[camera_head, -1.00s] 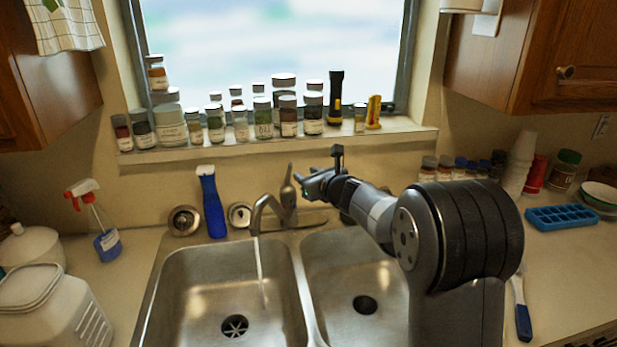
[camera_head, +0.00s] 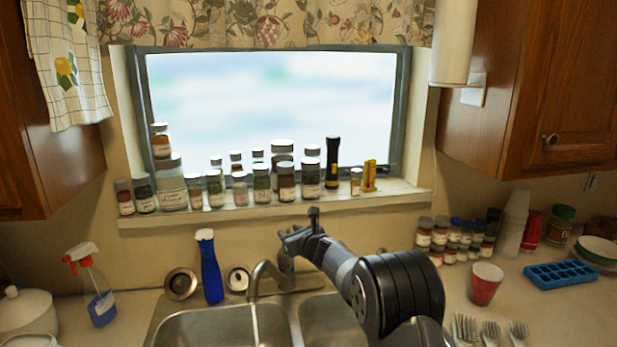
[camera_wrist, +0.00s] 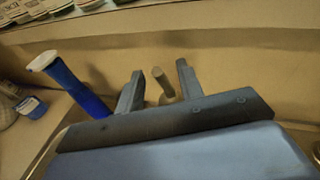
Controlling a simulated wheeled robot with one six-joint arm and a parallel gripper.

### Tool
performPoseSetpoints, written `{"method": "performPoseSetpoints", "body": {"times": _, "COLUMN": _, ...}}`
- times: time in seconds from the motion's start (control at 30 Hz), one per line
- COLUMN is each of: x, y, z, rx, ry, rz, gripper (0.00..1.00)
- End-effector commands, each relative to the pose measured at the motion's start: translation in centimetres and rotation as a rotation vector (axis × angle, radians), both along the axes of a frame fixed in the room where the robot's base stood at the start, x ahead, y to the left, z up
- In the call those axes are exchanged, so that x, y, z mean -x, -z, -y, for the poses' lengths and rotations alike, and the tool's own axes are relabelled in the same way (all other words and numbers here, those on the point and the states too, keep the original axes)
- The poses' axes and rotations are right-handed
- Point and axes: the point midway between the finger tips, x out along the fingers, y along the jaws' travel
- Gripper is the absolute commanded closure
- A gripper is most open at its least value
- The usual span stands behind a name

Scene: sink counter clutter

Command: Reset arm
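My gripper (camera_head: 288,237) is in front of the wall below the window sill, above the faucet (camera_head: 262,272) of the double sink (camera_head: 215,328). In the wrist view my gripper (camera_wrist: 160,82) has its two fingers apart, with nothing held between them. The faucet's handle top (camera_wrist: 162,82) shows beyond the gap between the fingers. A blue bottle (camera_head: 211,268) with a white top stands to the left of the faucet, and it also shows in the wrist view (camera_wrist: 80,88).
Several spice jars (camera_head: 262,184) and a flashlight (camera_head: 332,162) line the window sill. A spray bottle (camera_head: 98,290) stands at left. At right are a red cup (camera_head: 486,284), a blue ice tray (camera_head: 561,274), stacked white cups (camera_head: 512,225) and several forks (camera_head: 490,331).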

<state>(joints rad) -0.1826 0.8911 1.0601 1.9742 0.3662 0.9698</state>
Motion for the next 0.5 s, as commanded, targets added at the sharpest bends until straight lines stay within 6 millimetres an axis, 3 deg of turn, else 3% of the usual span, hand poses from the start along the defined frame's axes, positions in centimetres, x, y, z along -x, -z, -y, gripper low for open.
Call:
{"method": "performPoseSetpoints", "body": {"times": 0.2, "x": -1.3, "y": 0.3, "z": -0.8, "rx": -0.001, "ry": -0.001, "rz": -0.001, "gripper": 0.64}}
{"method": "performPoseSetpoints", "body": {"times": 0.5, "x": -1.4, "y": 0.4, "z": -0.7, "rx": -0.002, "ry": 0.0, "rz": 0.003, "gripper": 0.64}}
